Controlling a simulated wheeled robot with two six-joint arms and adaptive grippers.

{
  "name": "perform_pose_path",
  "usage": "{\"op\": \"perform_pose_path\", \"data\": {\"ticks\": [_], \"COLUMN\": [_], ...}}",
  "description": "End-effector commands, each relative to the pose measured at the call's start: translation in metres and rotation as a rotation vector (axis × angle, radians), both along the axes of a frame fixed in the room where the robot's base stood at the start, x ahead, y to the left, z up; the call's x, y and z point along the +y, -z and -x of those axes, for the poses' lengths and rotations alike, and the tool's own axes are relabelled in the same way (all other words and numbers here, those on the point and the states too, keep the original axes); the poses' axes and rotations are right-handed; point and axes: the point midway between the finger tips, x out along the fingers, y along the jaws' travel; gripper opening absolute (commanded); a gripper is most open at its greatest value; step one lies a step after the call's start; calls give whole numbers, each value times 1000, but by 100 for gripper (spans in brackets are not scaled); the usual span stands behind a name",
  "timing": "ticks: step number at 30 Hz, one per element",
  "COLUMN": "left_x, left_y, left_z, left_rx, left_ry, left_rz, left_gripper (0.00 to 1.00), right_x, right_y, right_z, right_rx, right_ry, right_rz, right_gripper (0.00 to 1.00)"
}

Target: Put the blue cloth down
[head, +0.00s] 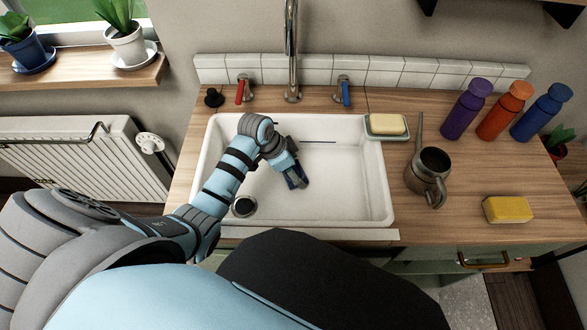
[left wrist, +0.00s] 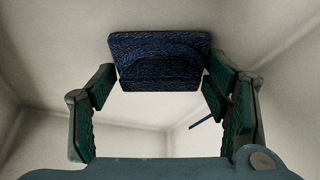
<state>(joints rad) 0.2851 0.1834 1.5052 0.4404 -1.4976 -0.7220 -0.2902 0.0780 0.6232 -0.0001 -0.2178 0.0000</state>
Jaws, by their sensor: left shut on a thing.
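The blue cloth (left wrist: 160,62) is a dark blue, folded, textured piece at the fingertips of my left gripper (left wrist: 160,82) in the left wrist view. The gripper is shut on it, with a finger at each side. In the head view, my left gripper (head: 298,178) is inside the white sink (head: 345,205), near its middle. Only a little of the dark blue cloth shows at its tips there. I cannot tell whether the cloth touches the sink floor. My right gripper is not in view.
A round drain (head: 244,206) is at the sink's front left. A thin dark blue strip (head: 318,142) shows at the sink's back. A soap dish (head: 387,134), metal watering can (head: 428,175) and yellow sponge (head: 508,209) stand to the right. A tall faucet (head: 292,60) rises behind.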

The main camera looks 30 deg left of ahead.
Motion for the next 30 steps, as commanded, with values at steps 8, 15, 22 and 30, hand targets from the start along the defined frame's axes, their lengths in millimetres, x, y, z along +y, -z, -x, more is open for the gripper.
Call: {"op": "perform_pose_path", "data": {"ticks": [8, 15, 22, 30], "left_x": [0, 0, 3, 21], "left_y": [2, 2, -11, -77], "left_z": [0, 0, 2, 21], "left_rx": [-1, -1, -1, -4], "left_ry": [0, 0, -2, 0], "left_rz": [1, 1, -1, -3], "left_gripper": [89, 90, 90, 90], "right_x": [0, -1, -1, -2], "right_y": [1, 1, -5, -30], "right_z": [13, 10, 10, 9], "right_rx": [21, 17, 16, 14], "right_ry": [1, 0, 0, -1], "right_rz": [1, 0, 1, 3], "right_gripper": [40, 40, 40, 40]}}
